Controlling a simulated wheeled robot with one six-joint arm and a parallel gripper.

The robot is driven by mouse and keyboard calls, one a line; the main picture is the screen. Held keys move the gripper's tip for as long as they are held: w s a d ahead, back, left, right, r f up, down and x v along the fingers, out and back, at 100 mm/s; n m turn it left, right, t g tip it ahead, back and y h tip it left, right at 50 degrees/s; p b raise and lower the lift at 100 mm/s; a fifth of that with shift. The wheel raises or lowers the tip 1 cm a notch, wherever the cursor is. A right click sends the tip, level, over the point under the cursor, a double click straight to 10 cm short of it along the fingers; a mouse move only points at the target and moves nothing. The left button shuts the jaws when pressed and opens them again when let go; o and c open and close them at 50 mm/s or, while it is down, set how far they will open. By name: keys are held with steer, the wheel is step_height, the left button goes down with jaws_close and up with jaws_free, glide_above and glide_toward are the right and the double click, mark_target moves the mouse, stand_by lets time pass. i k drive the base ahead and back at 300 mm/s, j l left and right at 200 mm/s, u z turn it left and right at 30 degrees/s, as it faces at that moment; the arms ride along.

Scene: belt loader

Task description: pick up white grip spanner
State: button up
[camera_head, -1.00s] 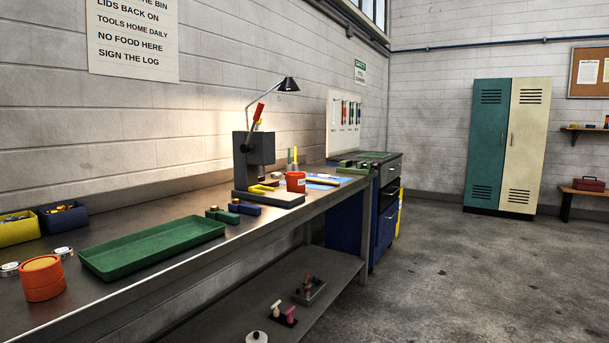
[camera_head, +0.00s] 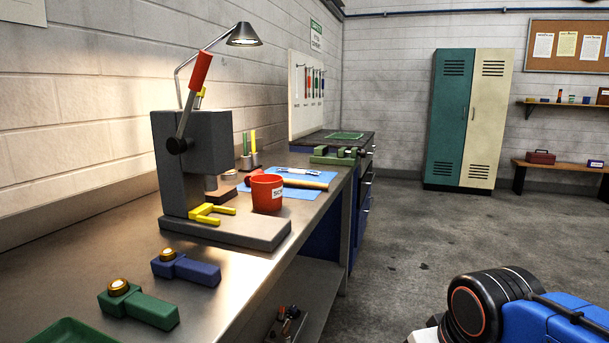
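Several slim tools with coloured grips hang on the white wall board (camera_head: 306,117) beyond the press. The leftmost hanging tool (camera_head: 297,82) looks pale, perhaps the white grip spanner, but it is too small to be sure. Red, green and dark grips hang to its right. A small white-and-blue item (camera_head: 298,171) lies on the blue mat (camera_head: 262,188); I cannot tell what it is. Part of my own blue and black arm shows at the lower right, over the floor. My gripper is not in view.
A grey press (camera_head: 192,160) with a red-handled lever stands on the steel bench (camera_head: 130,247). A red cup (camera_head: 266,193), a green block (camera_head: 140,305) and a blue block (camera_head: 187,268) are near it. Lockers (camera_head: 468,120) stand at the back. The floor to the right is clear.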

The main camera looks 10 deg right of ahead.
mark_target(294, 170)
steer(key=i+l+u, duration=0.15)
steer(key=i+l, duration=0.15)
steer(key=i+l+u, duration=0.1)
steer(key=i+l, duration=0.2)
steer(key=l, duration=0.2)
steer(key=i+l+u, duration=0.15)
steer(key=l, duration=0.3)
steer(key=i, duration=0.1)
